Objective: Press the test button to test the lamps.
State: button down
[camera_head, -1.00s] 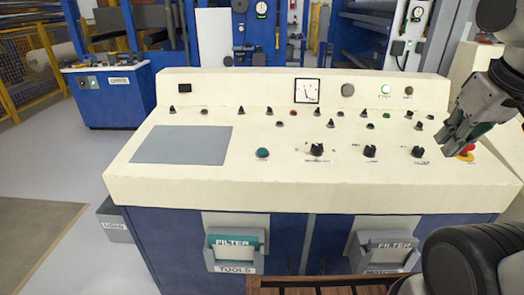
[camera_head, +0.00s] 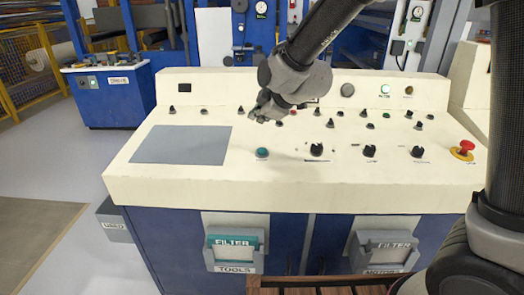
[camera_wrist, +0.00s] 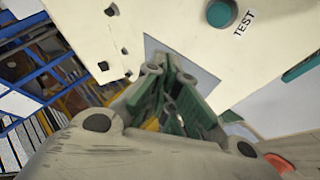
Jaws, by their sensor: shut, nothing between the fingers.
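The test button (camera_head: 262,152) is a round teal button on the cream console (camera_head: 210,185), right of the grey plate. In the wrist view the test button (camera_wrist: 221,13) sits at the top, beside its "TEST" label. My gripper (camera_head: 258,116) is shut and empty, above the console, behind and apart from the button in the head view. In the wrist view my gripper (camera_wrist: 170,76) points toward the grey plate, with the button up and to the right. On the upright back panel, a green lamp (camera_head: 385,89) looks lit and an amber one (camera_head: 409,90) looks dim.
Black knobs (camera_head: 316,149) stand right of the test button, with small switches behind. A red emergency stop (camera_head: 465,148) is at the right end. The grey plate (camera_head: 182,145) is flat and clear. Two filter bins (camera_head: 235,245) hang on the front. My arm crosses above the back panel.

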aim_at(260, 152)
jog(key=shift+f, duration=0.1)
jog(key=shift+w+f, duration=0.15)
jog(key=shift+f, duration=1.3)
jog(key=shift+w+f, duration=0.15)
jog(key=shift+f, duration=1.25)
jog(key=shift+w+f, duration=0.15)
jog(key=shift+f, duration=1.3)
jog(key=shift+f, duration=0.4)
jog(key=shift+f, duration=0.45)
jog(key=shift+r, duration=0.85)
jog(key=shift+r, duration=0.15)
